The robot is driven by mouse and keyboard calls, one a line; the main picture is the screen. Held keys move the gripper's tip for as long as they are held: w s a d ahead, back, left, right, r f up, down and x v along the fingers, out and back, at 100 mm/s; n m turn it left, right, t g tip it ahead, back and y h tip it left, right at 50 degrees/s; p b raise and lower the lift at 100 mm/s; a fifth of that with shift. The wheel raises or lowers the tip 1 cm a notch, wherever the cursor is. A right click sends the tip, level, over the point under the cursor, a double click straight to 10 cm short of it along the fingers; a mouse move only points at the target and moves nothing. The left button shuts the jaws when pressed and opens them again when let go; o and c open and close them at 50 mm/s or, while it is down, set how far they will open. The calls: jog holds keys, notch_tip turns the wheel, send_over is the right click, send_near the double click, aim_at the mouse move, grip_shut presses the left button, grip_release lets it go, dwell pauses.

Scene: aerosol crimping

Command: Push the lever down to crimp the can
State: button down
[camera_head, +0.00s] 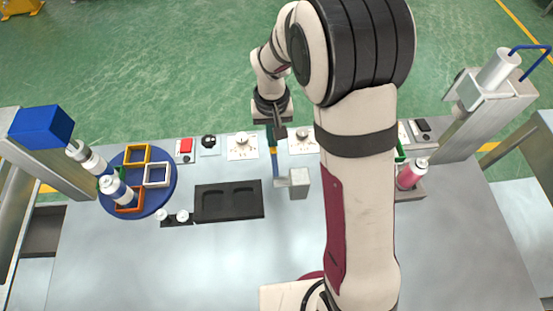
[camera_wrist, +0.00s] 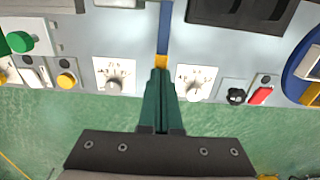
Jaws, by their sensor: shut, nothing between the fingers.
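My gripper (camera_head: 270,143) has dark green fingers, pointing down at the back-middle of the table. In the wrist view the fingers (camera_wrist: 160,72) are shut together with nothing between them. A blue bar with a yellow band (camera_head: 275,165), apparently the lever, runs from the fingertips to a grey block (camera_head: 299,183). It also shows beyond the fingertips in the wrist view (camera_wrist: 164,25). I cannot tell whether the fingers touch it. A pink can with a white top (camera_head: 411,174) stands at the right station. A white can (camera_head: 115,190) stands upright on the blue turntable (camera_head: 172,176).
Square holders sit on the turntable, below a blue-topped machine (camera_head: 42,127). A black tray (camera_head: 228,201) lies left of the block. Dial panels (camera_head: 242,146) and a red switch (camera_head: 185,147) line the back edge. The front left table is clear.

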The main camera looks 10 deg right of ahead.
jog(key=shift+s+f, duration=0.1)
jog(key=shift+f, duration=1.15)
dwell(0.3)
notch_tip(320, 180, up, 15)
dwell(1.0)
jog(key=s+d+m+y, duration=0.1)
jog(key=s+d+m, duration=0.2)
jog(key=s, duration=2.1)
jog(key=m, duration=0.2)
jog(key=shift+s+m+y, duration=0.3)
jog(key=shift+s+y, duration=0.1)
